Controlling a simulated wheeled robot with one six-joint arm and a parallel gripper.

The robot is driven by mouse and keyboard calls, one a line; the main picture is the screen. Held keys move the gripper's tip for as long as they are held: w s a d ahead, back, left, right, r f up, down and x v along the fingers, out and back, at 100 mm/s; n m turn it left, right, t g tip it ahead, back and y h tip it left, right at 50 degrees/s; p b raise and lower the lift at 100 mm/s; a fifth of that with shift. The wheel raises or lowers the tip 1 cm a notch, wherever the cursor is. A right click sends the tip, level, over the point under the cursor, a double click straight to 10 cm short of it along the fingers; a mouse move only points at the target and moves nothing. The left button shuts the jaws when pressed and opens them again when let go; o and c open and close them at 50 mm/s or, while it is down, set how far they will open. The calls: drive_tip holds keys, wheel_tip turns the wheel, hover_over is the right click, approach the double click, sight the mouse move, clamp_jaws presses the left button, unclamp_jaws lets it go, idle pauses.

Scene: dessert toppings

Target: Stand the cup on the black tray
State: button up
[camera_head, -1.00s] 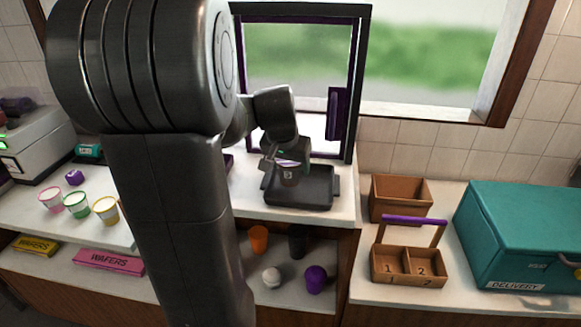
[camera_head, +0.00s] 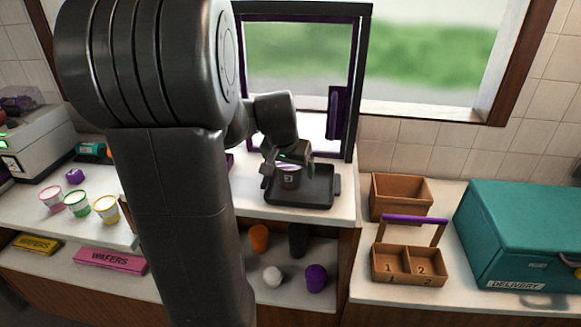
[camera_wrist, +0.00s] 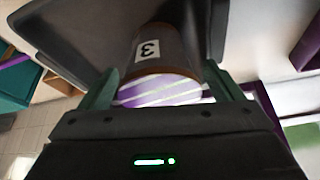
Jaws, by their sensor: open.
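The brown cup (camera_head: 290,181) has a white label with a 3 and a purple-and-white striped top. It looks upright over the middle of the black tray (camera_head: 325,200), seemingly standing on it; its base contact is hard to see. In the wrist view the cup (camera_wrist: 165,50) sits between the two green fingers of my gripper (camera_wrist: 162,72), and the tray (camera_wrist: 80,35) lies beyond it. My gripper (camera_head: 287,167) is open around the cup, with a finger close on each side. Whether either finger touches the cup is unclear.
The purple-framed window (camera_head: 300,85) stands behind the tray. A wooden box (camera_head: 400,194), a two-compartment wooden carrier (camera_head: 410,262) and a teal delivery box (camera_head: 520,235) stand to the right. Several small cups (camera_head: 77,205) are at left. My arm hides the counter between.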

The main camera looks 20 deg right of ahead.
drive_tip(key=v, duration=1.2)
drive_tip(key=shift+b, duration=0.45)
drive_tip(key=shift+d+f, duration=0.1)
drive_tip(key=shift+f, duration=0.05)
drive_tip(key=x, duration=1.2)
drive_tip(key=shift+f, duration=0.15)
wheel_tip(320, 180, up, 3)
drive_tip(key=shift+r, duration=0.6)
